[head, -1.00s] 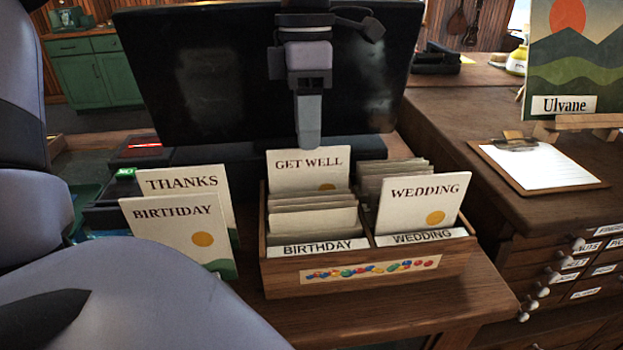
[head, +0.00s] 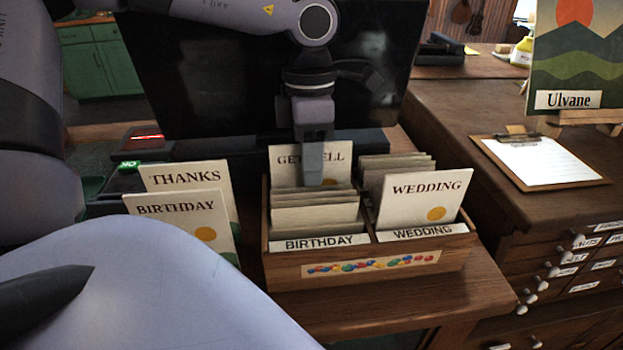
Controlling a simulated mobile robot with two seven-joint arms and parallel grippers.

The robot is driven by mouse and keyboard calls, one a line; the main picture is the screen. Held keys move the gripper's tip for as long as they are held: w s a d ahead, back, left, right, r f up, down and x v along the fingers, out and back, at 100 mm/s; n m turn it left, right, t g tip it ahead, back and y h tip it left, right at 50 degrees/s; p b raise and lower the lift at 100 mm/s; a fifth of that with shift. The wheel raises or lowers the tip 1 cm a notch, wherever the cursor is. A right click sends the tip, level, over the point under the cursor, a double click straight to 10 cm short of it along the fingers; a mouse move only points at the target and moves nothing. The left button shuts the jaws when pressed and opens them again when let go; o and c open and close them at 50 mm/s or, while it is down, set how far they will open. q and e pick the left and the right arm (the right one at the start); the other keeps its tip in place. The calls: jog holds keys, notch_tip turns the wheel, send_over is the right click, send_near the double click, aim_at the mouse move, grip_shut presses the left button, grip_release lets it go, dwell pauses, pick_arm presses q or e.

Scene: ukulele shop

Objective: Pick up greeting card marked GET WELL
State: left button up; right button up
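The GET WELL card (head: 341,160) stands upright at the back of the left compartment of a wooden card box (head: 365,268). It is cream with dark lettering, and part of an orange disc shows low on it. My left gripper (head: 312,172) points down over this card, and its visible finger covers the middle of the lettering. The fingers line up one behind the other, so I cannot tell how far apart they are or whether the card is between them. My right gripper is not in view.
Several plain cards (head: 315,216) stand in front, behind a BIRTHDAY label. A WEDDING card (head: 425,198) fills the right compartment's front. THANKS (head: 190,178) and BIRTHDAY (head: 183,212) cards stand left of the box. A dark monitor (head: 215,90) stands behind. A clipboard (head: 540,162) lies right.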

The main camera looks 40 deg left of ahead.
pick_arm(q)
grip_shut()
jog(key=shift+r, duration=0.15)
